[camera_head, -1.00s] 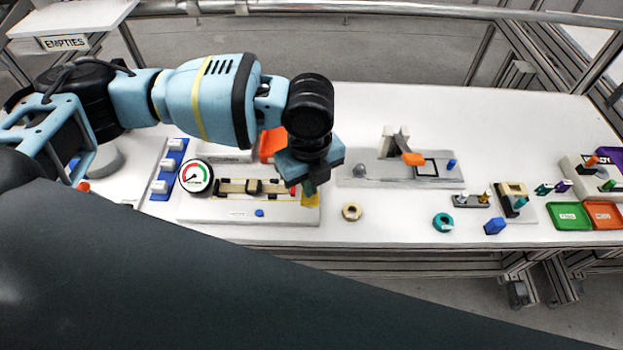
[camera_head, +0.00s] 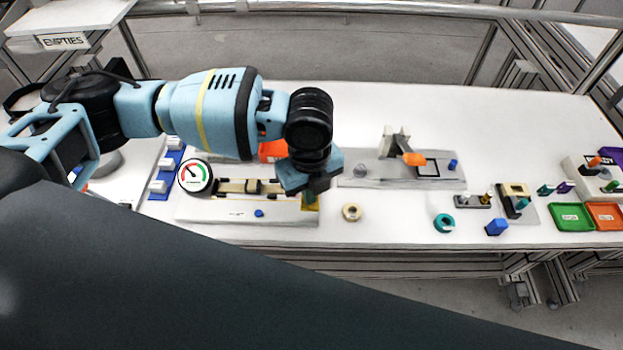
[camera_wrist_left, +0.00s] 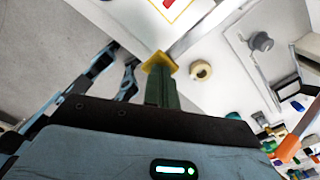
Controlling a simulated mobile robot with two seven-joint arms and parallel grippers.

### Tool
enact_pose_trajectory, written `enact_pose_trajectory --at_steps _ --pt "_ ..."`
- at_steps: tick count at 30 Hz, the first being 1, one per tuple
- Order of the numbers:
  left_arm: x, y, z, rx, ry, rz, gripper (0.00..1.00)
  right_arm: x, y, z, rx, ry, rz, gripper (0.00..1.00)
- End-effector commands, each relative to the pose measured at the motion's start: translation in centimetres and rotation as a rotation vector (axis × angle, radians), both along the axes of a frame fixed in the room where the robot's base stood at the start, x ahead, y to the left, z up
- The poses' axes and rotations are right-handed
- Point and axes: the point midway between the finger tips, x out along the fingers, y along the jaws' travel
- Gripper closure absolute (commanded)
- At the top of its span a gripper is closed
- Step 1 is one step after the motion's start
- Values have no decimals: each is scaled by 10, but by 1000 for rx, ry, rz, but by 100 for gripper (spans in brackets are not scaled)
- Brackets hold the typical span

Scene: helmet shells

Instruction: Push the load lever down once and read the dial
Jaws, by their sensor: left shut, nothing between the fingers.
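The dial (camera_head: 194,175) is a round white gauge with a green and red band, at the left end of a pale fixture (camera_head: 215,213). Its needle seems to point up and left; the exact reading is too small to tell. A yellow lever part (camera_head: 313,205) is at the fixture's right end, mostly hidden by my left gripper (camera_head: 310,196). In the left wrist view the gripper's dark green fingers (camera_wrist_left: 160,90) are shut and empty, tips at the yellow lever part (camera_wrist_left: 160,62); contact looks likely. My right gripper is not seen.
A grey fixture with an orange-handled lever (camera_head: 413,159) stands to the right. Green (camera_head: 569,217) and orange trays are far right. The table's back is clear.

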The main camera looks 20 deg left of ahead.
Motion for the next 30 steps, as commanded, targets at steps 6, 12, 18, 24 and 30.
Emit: enact_pose_trajectory --at_steps 6,12,18,24,30 --pt "0 1 -7 1 0 2 100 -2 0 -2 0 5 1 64" --pt "0 1 -12 2 1 2 100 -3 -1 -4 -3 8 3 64" --pt "0 1 -18 1 1 2 100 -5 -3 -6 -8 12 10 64" --pt "0 1 -23 2 2 1 100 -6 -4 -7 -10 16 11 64" --pt "-1 0 -29 2 4 0 100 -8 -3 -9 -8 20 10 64"
